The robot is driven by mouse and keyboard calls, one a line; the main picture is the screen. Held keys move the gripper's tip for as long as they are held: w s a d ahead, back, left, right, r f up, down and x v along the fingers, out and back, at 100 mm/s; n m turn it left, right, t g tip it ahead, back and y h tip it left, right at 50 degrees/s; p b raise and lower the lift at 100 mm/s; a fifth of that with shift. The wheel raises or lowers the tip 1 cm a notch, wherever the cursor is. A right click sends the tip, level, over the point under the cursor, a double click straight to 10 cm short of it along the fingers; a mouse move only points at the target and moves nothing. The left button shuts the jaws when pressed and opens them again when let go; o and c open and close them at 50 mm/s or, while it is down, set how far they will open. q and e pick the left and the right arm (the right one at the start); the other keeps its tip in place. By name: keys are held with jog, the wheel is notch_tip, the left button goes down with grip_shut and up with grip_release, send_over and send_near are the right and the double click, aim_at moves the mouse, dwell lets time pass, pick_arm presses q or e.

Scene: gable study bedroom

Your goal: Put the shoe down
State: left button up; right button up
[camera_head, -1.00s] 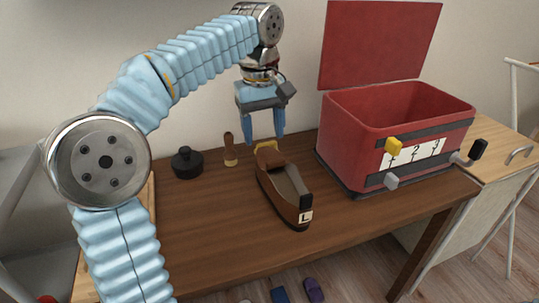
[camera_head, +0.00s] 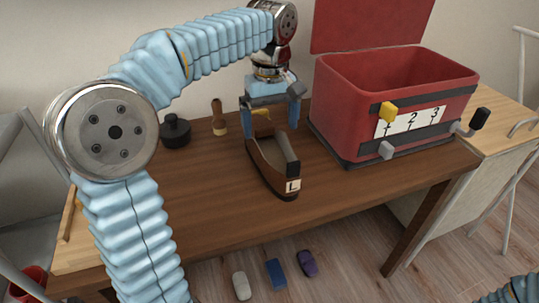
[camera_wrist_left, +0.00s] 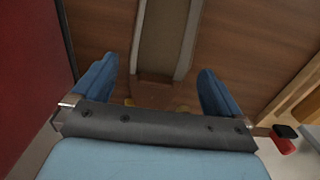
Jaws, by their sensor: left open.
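The brown shoe (camera_head: 270,176) rests upright on the wooden table, with a white label marked L on its near end and a grey inside. My left gripper (camera_head: 271,122) is open at the shoe's far end, pointing down, with one finger on each side of it. In the left wrist view, the shoe (camera_wrist_left: 160,92) lies between the two spread blue fingers, with visible gaps, so they are not closed on it. My right gripper is not in view; only a bit of my blue right arm shows at the lower right of the head view.
An open red box (camera_head: 360,125) with a raised lid and numbered label stands right of the shoe. A dark lidded pot (camera_head: 175,133) and a wooden-handled brush (camera_head: 218,118) stand left. The table (camera_head: 215,205) is clear in front. Several small things lie on the floor.

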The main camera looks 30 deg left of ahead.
aim_at(270, 155)
pick_arm(q)
notch_tip(270, 155, down, 4)
jog(key=shift+a+r, duration=0.1)
jog(key=shift+r, duration=0.1)
jog(key=shift+c, duration=0.5)
jog(key=shift+r, duration=0.1)
jog(key=c, duration=1.6)
